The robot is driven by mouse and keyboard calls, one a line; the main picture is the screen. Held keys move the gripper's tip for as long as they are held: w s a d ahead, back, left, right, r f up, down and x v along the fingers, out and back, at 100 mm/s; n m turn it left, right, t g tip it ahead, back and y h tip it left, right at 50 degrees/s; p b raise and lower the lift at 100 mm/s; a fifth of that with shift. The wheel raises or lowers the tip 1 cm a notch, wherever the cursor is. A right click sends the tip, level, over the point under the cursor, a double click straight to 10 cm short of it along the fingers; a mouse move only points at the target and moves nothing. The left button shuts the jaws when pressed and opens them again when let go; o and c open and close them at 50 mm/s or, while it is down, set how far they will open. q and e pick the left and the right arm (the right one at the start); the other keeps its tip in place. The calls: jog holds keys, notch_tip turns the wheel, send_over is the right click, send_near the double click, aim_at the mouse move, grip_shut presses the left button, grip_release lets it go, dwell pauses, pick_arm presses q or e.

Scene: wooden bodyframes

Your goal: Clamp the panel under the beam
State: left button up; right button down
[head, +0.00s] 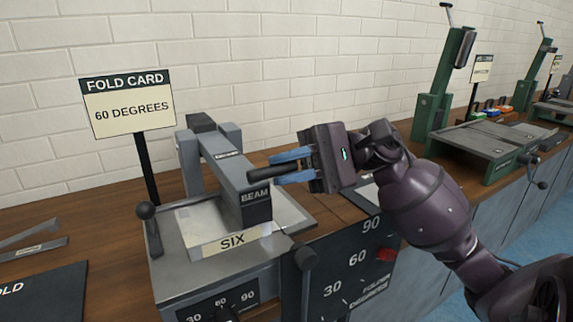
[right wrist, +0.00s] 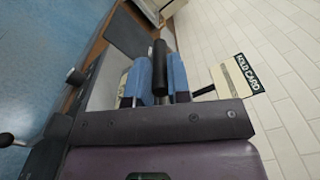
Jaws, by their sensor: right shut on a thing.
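The grey folding machine's beam (head: 222,168), labelled BEAM at its front end, lies low over the flat panel. The panel (head: 190,222) is a pale sheet with a SIX label (head: 232,242) at its front edge, lying on the machine's bed (head: 170,262). Part of the panel is hidden under the beam, and I cannot tell whether the two touch. My right gripper (head: 287,167) has its blue fingers shut on the beam's black handle (head: 259,174). The handle (right wrist: 160,62) also shows between the fingers in the right wrist view. My left gripper is out of view.
A fold card (head: 128,104) reading 60 DEGREES stands behind the machine on the left. A dial plate (head: 345,262) faces forward. Green machines (head: 440,110) stand further right.

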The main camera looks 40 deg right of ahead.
jog(key=c, duration=1.1)
grip_release()
jog(key=shift+s+f, duration=0.1)
jog(key=shift+f, duration=0.65)
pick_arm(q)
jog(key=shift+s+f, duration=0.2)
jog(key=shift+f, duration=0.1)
pick_arm(e)
jog(key=shift+r, duration=0.1)
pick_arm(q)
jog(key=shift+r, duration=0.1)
pick_arm(e)
jog(key=shift+r, duration=0.25)
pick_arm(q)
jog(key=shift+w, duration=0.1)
pick_arm(e)
jog(key=shift+d, duration=0.1)
pick_arm(q)
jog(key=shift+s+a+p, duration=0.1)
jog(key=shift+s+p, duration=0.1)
jog(key=shift+p, duration=0.3)
pick_arm(e)
jog(key=v, duration=1)
jog(key=shift+d, duration=0.35)
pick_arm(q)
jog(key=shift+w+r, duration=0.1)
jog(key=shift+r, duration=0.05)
pick_arm(e)
jog(key=shift+s, duration=0.1)
